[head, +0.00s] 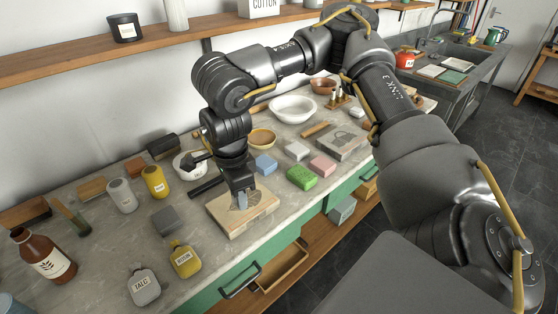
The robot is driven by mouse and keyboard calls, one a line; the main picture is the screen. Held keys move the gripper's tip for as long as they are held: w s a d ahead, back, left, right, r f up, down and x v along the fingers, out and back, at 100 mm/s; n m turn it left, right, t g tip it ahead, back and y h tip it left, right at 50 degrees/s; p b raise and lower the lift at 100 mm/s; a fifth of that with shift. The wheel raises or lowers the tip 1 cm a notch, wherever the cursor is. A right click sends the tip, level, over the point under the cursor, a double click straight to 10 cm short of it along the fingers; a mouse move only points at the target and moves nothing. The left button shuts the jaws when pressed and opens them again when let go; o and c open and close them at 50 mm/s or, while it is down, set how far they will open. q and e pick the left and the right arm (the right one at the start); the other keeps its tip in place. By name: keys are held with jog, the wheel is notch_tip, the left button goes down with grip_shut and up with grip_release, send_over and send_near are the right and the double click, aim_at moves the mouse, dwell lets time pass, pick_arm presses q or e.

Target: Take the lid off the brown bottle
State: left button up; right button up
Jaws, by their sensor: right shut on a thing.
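The brown bottle (46,258) stands upright at the lower left of the bench in the head view, with a white label on its front. Its top is small and dark here, and I cannot tell whether a lid sits on it. My right gripper (241,195) is far to the right of the bottle, pointing down above a flat pale stone slab (252,221) with a drawing on it. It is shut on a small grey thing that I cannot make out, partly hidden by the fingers. My left gripper is not in view.
A grey talc bottle (144,287) and a yellow rosin bottle (185,260) stand right of the brown bottle. A grey block (166,221) and two shakers stand behind them. Coloured sponges (301,177) lie right of the slab. A drawer (281,266) is open below the bench.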

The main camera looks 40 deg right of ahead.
jog(key=w+d+f+m, duration=0.1)
jog(key=w+m, duration=0.2)
jog(key=m, duration=0.2)
jog(key=w+d+f+m+b, duration=0.1)
jog(key=w+d+f+m, duration=0.1)
jog(key=w+m, duration=0.2)
jog(key=w+d+f+m+b, duration=0.1)
jog(key=w+f+m, duration=0.1)
jog(key=w+m, duration=0.2)
jog(key=shift+w+d+m, duration=0.1)
jog(key=shift+d+m, duration=0.1)
jog(key=shift+m, duration=0.5)
jog(key=shift+d+m, duration=0.15)
jog(key=shift+m, duration=0.55)
jog(key=w+f, duration=0.2)
jog(key=w+d+f, duration=0.1)
jog(key=w+f, duration=0.1)
jog(key=f, duration=0.1)
jog(key=shift+w+d+p, duration=0.1)
jog(key=shift+d+p, duration=0.05)
jog(key=shift+p, duration=0.15)
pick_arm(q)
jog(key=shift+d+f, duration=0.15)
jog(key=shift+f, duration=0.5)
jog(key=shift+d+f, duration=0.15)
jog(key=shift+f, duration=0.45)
pick_arm(e)
jog(key=shift+w+d+f, duration=0.1)
jog(key=shift+w+f, duration=0.15)
jog(key=shift+f, duration=0.1)
